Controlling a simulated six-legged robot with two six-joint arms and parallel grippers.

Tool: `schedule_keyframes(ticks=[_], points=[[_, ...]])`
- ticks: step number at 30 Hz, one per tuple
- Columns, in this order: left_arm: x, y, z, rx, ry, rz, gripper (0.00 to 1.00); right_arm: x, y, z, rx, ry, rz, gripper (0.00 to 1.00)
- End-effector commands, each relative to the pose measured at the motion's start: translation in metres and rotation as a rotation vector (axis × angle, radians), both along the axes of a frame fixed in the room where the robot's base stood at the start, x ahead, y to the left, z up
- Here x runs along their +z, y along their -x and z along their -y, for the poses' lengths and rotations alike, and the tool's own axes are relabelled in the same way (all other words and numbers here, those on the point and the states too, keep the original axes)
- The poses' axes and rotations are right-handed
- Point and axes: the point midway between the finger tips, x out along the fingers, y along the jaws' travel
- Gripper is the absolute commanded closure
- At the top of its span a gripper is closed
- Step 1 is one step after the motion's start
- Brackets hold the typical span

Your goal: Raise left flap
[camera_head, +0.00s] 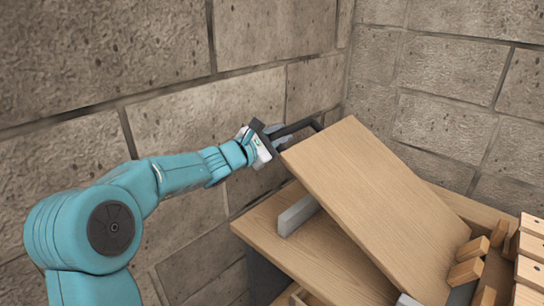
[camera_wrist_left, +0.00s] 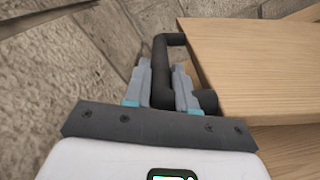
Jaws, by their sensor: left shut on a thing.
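The left flap (camera_head: 365,195) is a light wooden panel, tilted up with its left end well above the wooden top (camera_head: 330,262). A dark handle (camera_head: 298,126) sticks out from its raised edge. My left gripper (camera_head: 277,143) is at that handle. In the left wrist view, its two grey fingers (camera_wrist_left: 163,88) are closed around the dark bar, one on each side, and the flap (camera_wrist_left: 255,60) extends to the right. My right gripper is out of view.
A grey bar (camera_head: 297,214) stands on the top under the raised flap. Several small wooden blocks (camera_head: 466,272) lie at the right, beside larger wooden pieces (camera_head: 530,270). A stone block wall (camera_head: 180,125) stands close behind the arm and handle.

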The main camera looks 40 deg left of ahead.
Motion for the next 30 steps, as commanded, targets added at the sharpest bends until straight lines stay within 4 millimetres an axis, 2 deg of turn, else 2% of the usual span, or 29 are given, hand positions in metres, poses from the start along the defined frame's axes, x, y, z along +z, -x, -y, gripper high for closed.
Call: schedule_keyframes(ticks=[1, 6, 9, 15, 18, 24, 30], points=[[0.026, 0.001, 0.016, -0.014, -0.049, 0.016, 1.00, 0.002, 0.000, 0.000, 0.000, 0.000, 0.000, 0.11], [0.088, 0.005, 0.058, -0.012, -0.208, 0.028, 1.00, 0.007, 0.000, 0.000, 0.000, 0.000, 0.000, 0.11], [0.121, 0.007, 0.087, -0.014, -0.301, 0.035, 1.00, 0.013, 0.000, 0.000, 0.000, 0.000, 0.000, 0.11], [0.175, 0.012, 0.148, -0.013, -0.472, 0.045, 1.00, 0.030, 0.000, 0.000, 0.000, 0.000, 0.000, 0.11], [0.193, 0.014, 0.176, -0.013, -0.547, 0.047, 1.00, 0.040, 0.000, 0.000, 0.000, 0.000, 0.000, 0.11], [0.217, 0.017, 0.223, -0.012, -0.662, 0.052, 1.00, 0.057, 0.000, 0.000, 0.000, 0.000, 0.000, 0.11], [0.227, 0.020, 0.250, -0.009, -0.732, 0.057, 1.00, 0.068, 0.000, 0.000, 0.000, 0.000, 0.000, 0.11]])
